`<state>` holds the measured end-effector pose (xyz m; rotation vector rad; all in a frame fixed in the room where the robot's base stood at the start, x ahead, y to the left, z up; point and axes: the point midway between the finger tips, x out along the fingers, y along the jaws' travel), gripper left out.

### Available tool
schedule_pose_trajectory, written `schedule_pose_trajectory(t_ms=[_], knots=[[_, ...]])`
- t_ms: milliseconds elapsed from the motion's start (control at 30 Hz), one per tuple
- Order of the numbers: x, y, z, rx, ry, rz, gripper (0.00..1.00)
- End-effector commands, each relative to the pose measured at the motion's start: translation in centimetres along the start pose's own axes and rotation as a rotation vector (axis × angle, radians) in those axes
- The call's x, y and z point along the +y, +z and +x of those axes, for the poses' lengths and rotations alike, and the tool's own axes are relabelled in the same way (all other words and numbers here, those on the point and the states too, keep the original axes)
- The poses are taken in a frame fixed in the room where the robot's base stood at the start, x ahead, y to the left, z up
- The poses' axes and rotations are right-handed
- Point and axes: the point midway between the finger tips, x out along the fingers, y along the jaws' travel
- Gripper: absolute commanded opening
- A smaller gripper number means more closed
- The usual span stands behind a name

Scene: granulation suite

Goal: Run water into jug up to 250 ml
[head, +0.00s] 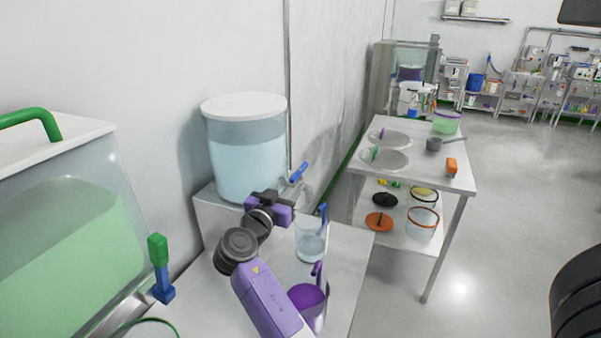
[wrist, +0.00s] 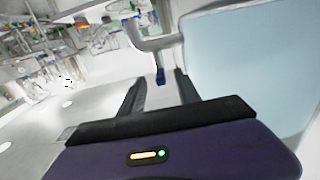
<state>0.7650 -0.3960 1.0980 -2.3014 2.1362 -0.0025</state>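A clear tank of pale blue water (head: 243,165) with a white lid stands against the wall. Its grey tap has a blue lever (head: 298,172) on the tank's right side. A clear jug with a blue handle (head: 311,242) stands upright on the bench near the tap's spout. I cannot tell its water level. My gripper (head: 285,200) is close to the tap in the head view, its fingertips hard to make out. In the wrist view my gripper (wrist: 161,84) is open, with a blue tip, seemingly the tap lever (wrist: 160,75), between its fingers, not clamped.
A container of purple material (head: 308,303) stands on the bench nearer me, beside my arm. A green-filled clear bin (head: 70,250) is at the left. A table with scale-like round dishes, an orange item (head: 451,166) and a scoop stands at the right. Open floor lies beyond it.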

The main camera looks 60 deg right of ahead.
Motion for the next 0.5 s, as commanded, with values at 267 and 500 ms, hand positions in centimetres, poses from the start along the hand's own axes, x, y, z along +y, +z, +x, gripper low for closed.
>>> schedule_pose_trajectory(t_ms=[267,500], knots=[[0.1,-0.3,3.8,0.000,0.001,-0.002,0.40],[0.0,-0.2,6.7,0.001,-0.002,-0.002,0.40]])
